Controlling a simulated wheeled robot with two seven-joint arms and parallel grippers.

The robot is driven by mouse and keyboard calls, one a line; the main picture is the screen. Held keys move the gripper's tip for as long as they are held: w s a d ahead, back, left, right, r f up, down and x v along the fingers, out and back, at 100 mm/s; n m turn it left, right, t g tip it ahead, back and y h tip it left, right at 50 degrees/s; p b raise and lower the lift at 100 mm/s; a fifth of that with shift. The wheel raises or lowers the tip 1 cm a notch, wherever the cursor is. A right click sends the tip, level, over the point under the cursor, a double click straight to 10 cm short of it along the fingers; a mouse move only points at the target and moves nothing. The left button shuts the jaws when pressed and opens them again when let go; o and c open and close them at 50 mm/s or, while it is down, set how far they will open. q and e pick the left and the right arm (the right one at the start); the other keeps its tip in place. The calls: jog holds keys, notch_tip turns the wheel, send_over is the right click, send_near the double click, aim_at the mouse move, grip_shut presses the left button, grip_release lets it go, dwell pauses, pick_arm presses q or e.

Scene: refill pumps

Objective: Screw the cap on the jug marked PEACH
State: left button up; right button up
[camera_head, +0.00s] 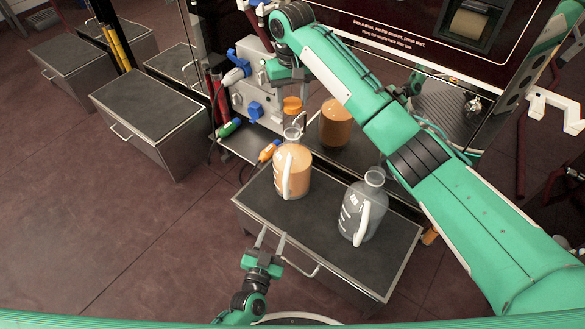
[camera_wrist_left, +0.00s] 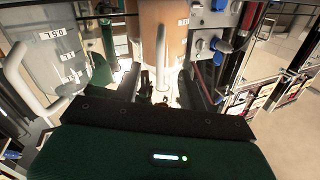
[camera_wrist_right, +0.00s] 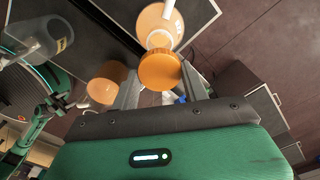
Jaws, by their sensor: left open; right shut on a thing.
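A clear jug filled with orange liquid (camera_head: 292,168) stands upright on the dark cabinet top, its neck open; I cannot read PEACH on it. An orange cap (camera_head: 292,104) is held above that neck, apart from it in the head view. My right gripper (camera_wrist_right: 160,78) is shut on the cap (camera_wrist_right: 160,70), seen face-on in the right wrist view with the orange jug (camera_wrist_right: 158,25) beyond. My left gripper (camera_head: 270,239) is open and empty at the cabinet's front edge. In the left wrist view, the jug's pale handle (camera_wrist_left: 162,55) shows ahead between the fingers.
A grey, translucent jug (camera_head: 358,210) with an open neck stands to the right on the cabinet top (camera_head: 330,262). Behind is a panel with blue connectors (camera_head: 255,108) and hoses. My right arm spans the upper right.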

pick_arm(q)
jog(key=shift+w, duration=0.1)
jog(key=x, duration=1.2)
jog(key=shift+c, duration=0.2)
grip_shut()
